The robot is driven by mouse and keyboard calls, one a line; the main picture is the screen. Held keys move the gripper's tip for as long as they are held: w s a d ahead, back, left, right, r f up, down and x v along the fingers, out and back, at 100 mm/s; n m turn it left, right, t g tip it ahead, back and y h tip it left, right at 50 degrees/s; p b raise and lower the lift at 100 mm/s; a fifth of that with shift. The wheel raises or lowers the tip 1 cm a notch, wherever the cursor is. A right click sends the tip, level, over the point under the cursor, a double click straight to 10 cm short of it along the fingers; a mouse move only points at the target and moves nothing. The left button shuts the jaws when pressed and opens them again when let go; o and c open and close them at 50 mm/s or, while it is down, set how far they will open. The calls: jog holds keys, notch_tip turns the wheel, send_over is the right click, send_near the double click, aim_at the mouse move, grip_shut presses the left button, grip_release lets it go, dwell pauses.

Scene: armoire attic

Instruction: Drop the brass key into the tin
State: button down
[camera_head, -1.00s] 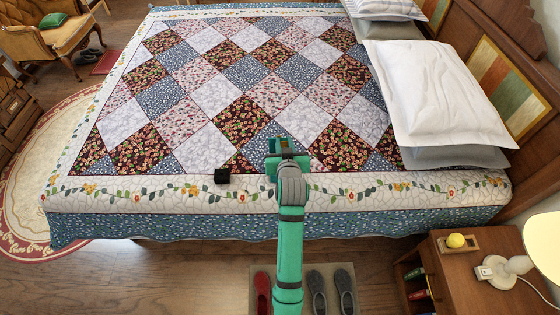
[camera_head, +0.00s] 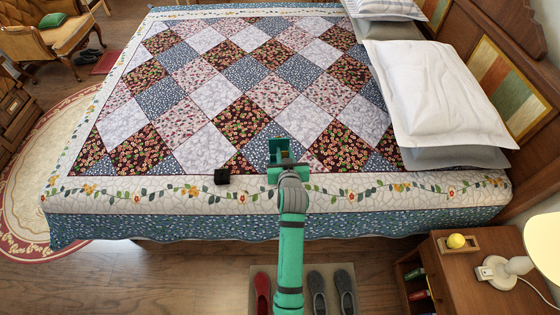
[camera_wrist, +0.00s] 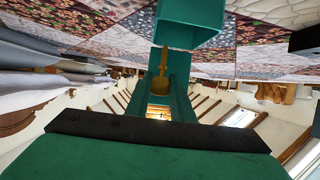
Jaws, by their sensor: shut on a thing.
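My gripper (camera_head: 281,152) is over the near part of the quilt-covered bed, to the right of a small black box. In the wrist view, my gripper (camera_wrist: 165,52) is shut on the brass key (camera_wrist: 160,68), which shows as a dull gold piece between the teal fingers. I cannot make out the key in the head view. The black box (camera_head: 221,176) sits on the quilt near its front border; it is the only thing seen that could be the tin. It also shows at the right edge of the wrist view (camera_wrist: 306,40). Its inside cannot be seen.
The patchwork quilt (camera_head: 212,152) is otherwise clear around the box. White pillows (camera_head: 440,90) lie at the right by the headboard (camera_head: 500,72). A nightstand (camera_head: 460,270) with a lamp and a yellow ball stands at the lower right. Shoes (camera_head: 318,290) lie on the floor in front.

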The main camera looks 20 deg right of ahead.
jog(key=c, duration=1.5)
grip_release()
jog(key=shift+o, duration=0.2)
jog(key=shift+s, duration=0.1)
jog(key=v, duration=1)
jog(key=shift+s, duration=0.35)
jog(key=shift+a, duration=0.1)
